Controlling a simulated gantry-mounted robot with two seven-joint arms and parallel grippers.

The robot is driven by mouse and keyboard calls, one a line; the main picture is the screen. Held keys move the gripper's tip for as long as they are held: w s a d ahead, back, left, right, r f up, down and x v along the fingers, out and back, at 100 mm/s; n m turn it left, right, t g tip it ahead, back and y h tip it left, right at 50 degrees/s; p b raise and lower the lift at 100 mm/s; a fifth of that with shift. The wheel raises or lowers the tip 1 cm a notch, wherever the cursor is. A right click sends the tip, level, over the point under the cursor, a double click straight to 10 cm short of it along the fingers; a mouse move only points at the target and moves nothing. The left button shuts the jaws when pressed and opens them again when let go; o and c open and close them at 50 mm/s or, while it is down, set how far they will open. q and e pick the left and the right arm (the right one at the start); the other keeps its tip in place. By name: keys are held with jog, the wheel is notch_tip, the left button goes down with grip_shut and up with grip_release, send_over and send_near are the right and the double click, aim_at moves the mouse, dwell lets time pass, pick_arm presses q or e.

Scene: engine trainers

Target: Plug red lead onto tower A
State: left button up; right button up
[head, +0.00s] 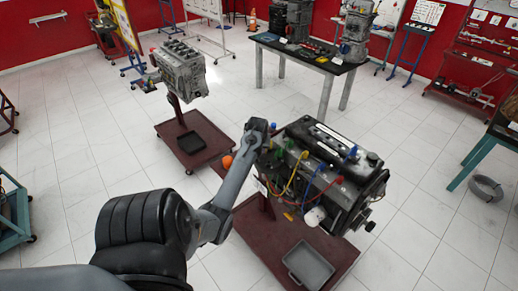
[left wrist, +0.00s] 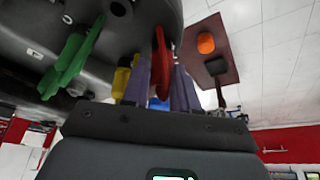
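The engine (head: 325,165) stands on a dark red stand, with several coloured leads on its near side. My left gripper (head: 272,140) is at the engine's left end, its fingertips mostly hidden in the head view. In the left wrist view its fingers (left wrist: 160,85) are close together on either side of a red boot (left wrist: 160,60), which fills the gap and looks held. A red lead (head: 320,190) shows on the engine's near side, with a red end (head: 339,180) on the right. No label tells which tower is A. My right gripper is not in view.
Green boots (left wrist: 72,62) and a yellow boot (left wrist: 122,80) are close beside my left fingers. A yellow lead (head: 292,181) loops along the engine. A grey tray (head: 308,265) sits on the stand's base. A second engine (head: 181,70) stands behind; open floor lies around.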

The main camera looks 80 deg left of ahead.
pick_arm(q)
jog(key=o, duration=0.4)
jog(key=w+b+v, duration=0.1)
jog(key=v, duration=0.9)
jog(key=d+f+m+p, duration=0.3)
jog(key=d+m, duration=0.1)
jog(key=d, duration=0.6)
jog(key=s+d+f+m+g+h+p, duration=0.1)
jog(key=d+f+m+p, duration=0.15)
jog(key=d, duration=0.85)
jog(key=d+f+m+p, duration=0.3)
jog(key=d+m, duration=0.1)
jog(key=d, duration=0.6)
jog(key=d+r+m+t+h, duration=0.1)
jog(key=d+r+m, duration=0.2)
jog(key=d, duration=0.8)
jog(key=w+d+r+m+t+h, duration=0.1)
jog(key=d+r+m, duration=0.3)
jog(key=d, duration=0.7)
jog(key=shift+w+t+h+p, duration=0.3)
jog(key=shift+t+h, duration=0.5)
